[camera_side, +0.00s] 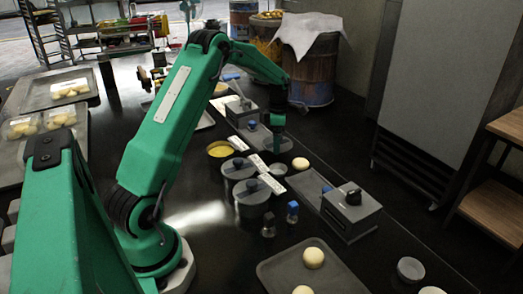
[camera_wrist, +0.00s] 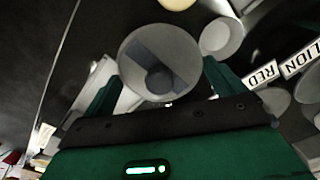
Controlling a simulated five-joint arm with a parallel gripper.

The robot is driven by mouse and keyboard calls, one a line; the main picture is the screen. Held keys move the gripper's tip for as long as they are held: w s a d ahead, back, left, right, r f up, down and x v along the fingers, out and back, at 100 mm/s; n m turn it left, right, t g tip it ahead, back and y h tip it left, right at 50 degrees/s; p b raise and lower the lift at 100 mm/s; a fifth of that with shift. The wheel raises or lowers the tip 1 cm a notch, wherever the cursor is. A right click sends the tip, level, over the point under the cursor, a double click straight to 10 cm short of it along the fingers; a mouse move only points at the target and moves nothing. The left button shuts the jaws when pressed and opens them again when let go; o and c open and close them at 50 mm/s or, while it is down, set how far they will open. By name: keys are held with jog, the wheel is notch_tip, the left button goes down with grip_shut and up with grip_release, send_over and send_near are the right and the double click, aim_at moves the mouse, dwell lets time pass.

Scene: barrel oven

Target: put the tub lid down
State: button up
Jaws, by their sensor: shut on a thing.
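A round grey tub lid with a dark knob (camera_wrist: 158,50) is between the two fingers of my gripper (camera_wrist: 160,84) in the wrist view. My gripper (camera_side: 278,122) is shut on it. In the side view, a grey disc that looks like this lid (camera_side: 280,146) is just below my gripper, low over the dark counter; I cannot tell if it touches. An open tub with yellow contents (camera_side: 220,149) stands to the left. Two grey tubs with lids on, one farther (camera_side: 238,167) and one nearer (camera_side: 252,191), stand in front of it.
White label strips (camera_side: 270,183) lie beside the tubs. A pale dough ball (camera_side: 301,163) is right of my gripper. A grey box with a dark knob (camera_side: 351,207) and a tray with dough balls (camera_side: 312,268) are nearer.

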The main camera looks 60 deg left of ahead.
aim_at(275, 156)
jog(key=shift+a+f, duration=0.35)
jog(key=shift+a, duration=0.3)
jog(key=shift+f, duration=2)
jog(key=shift+f, duration=0.15)
jog(key=o, duration=0.6)
notch_tip(275, 156, up, 12)
jog(key=shift+r, duration=0.15)
jog(key=shift+d, duration=0.1)
